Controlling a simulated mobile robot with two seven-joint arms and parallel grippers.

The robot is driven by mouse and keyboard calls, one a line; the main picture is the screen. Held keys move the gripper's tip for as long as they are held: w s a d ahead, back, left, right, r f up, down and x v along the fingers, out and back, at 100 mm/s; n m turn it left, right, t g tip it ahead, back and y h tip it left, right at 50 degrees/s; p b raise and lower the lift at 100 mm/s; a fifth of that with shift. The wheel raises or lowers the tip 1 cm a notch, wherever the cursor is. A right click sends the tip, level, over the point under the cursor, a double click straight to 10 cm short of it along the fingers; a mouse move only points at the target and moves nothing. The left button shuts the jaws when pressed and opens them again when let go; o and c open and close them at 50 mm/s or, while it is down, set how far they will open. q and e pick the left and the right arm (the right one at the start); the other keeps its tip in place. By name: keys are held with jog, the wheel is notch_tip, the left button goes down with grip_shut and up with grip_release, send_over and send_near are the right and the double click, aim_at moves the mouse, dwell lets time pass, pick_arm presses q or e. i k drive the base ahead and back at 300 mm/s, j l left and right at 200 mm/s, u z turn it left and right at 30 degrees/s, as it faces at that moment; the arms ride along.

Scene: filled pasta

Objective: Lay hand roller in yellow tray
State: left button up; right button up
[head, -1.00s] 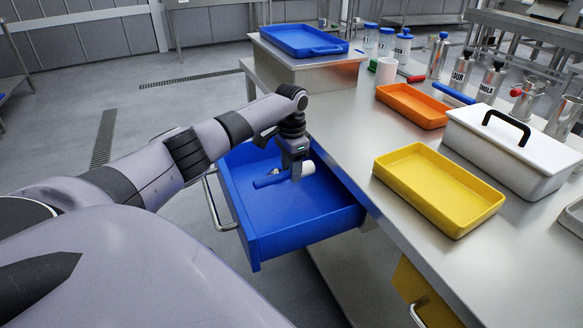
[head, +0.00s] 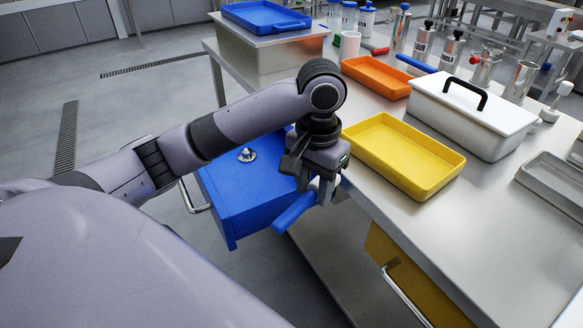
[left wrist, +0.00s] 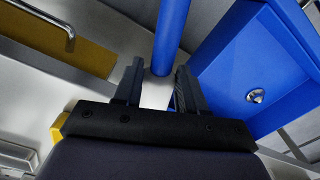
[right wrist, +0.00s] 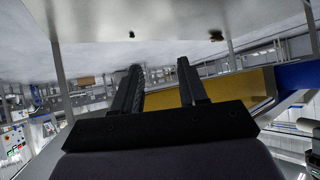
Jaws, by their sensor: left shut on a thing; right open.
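The hand roller has a blue handle (head: 295,211) and a white part. My left gripper (head: 321,190) is shut on it and holds it raised beside the counter edge, over the near right side of the blue drawer. In the left wrist view the blue handle (left wrist: 172,35) points away past the fingers, and the white part (left wrist: 157,93) shows between them. The yellow tray (head: 405,157) lies empty on the counter, to the right of my left gripper. My right gripper (right wrist: 158,78) is open and empty in the right wrist view, away from the counter top.
The open blue drawer (head: 228,200) holds a small metal piece (head: 246,155). A white box with a black handle (head: 468,122) stands right of the yellow tray, and an orange tray (head: 375,76) behind it. Bare counter (head: 480,225) lies in front of the yellow tray.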

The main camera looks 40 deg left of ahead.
aim_at(402, 145)
jog(key=j+z, duration=0.25)
jog(key=j, duration=0.65)
jog(key=j+z, duration=0.25)
jog(key=j, duration=0.7)
jog(key=j+z, duration=0.25)
jog(key=j, duration=0.7)
jog(key=k, duration=0.1)
